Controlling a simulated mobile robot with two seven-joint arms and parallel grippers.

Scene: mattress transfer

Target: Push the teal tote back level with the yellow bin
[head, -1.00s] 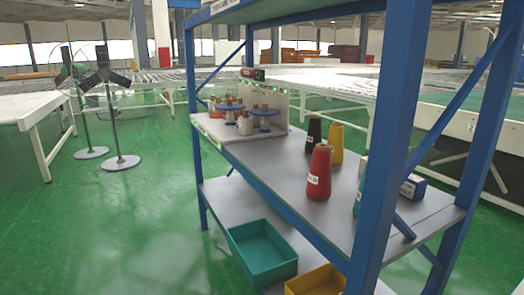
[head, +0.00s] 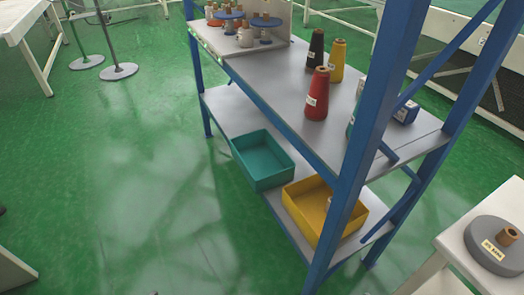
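The teal tote (head: 263,180) is an open box on the lower shelf (head: 222,110) of the blue-framed rack. Its near left side sticks out past the shelf's front edge. The yellow bin (head: 292,216) stands to its right on the same shelf, partly hidden behind the blue front post, with a small pale thing inside. The tote sits further out toward the aisle than the bin appears to. Neither of my grippers can be made out in the head view.
The upper shelf (head: 275,90) holds red (head: 317,95), black (head: 315,50) and yellow (head: 337,61) thread cones. A blue post (head: 352,165) stands at the near corner. A white table with a grey disc (head: 497,245) is at lower right. Green floor (head: 150,190) is clear left of the rack.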

